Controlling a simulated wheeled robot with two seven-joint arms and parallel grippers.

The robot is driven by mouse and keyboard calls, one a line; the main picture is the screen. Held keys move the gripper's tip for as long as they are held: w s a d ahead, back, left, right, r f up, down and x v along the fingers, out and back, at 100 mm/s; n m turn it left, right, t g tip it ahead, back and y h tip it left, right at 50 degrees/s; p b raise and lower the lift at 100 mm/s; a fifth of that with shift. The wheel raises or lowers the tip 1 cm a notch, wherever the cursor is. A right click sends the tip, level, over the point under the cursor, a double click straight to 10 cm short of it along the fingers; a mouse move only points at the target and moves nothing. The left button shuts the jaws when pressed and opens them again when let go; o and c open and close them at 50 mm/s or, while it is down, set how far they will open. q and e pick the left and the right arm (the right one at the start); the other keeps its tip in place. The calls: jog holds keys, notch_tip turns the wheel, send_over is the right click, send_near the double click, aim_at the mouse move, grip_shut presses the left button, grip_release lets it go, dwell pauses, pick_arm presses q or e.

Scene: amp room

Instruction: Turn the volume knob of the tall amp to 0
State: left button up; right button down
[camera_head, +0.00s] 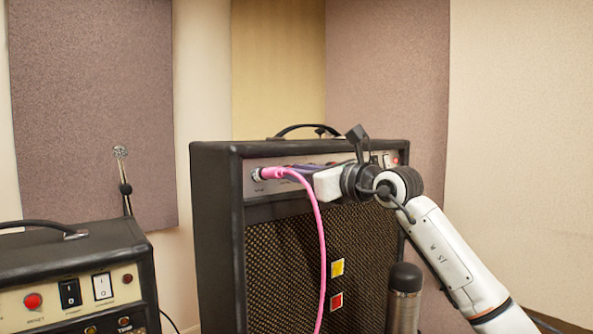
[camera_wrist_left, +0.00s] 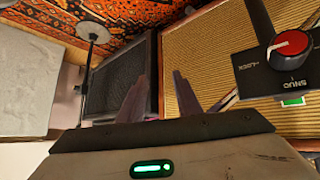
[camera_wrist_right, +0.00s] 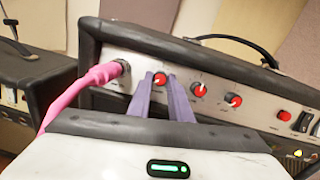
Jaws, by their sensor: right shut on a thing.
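The tall amp (camera_head: 218,240) is a black cabinet with a woven grille and a light control panel along its top front. The right wrist view shows its panel (camera_wrist_right: 262,122) with a row of red-capped knobs. My right gripper (camera_wrist_right: 161,82) is shut on the red knob (camera_wrist_right: 160,78) closest to the pink cable's jack. Two other knobs (camera_wrist_right: 198,90) (camera_wrist_right: 233,100) sit free to its right. The knob labels are too small to read. In the head view my right gripper covers the knobs. My left gripper (camera_wrist_left: 165,82) is open and empty in the left wrist view.
A pink cable (camera_head: 318,230) is plugged into the amp's left end and hangs down the grille. A smaller amp (camera_head: 70,270) stands at left. A dark-topped cylinder (camera_head: 405,290) stands in front at right. A box with a red knob (camera_wrist_left: 290,43) shows in the left wrist view.

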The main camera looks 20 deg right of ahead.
jog(key=c, duration=1.6)
grip_release()
jog(key=b+v, duration=0.1)
jog(key=v, duration=0.9)
jog(key=shift+s+d, duration=0.15)
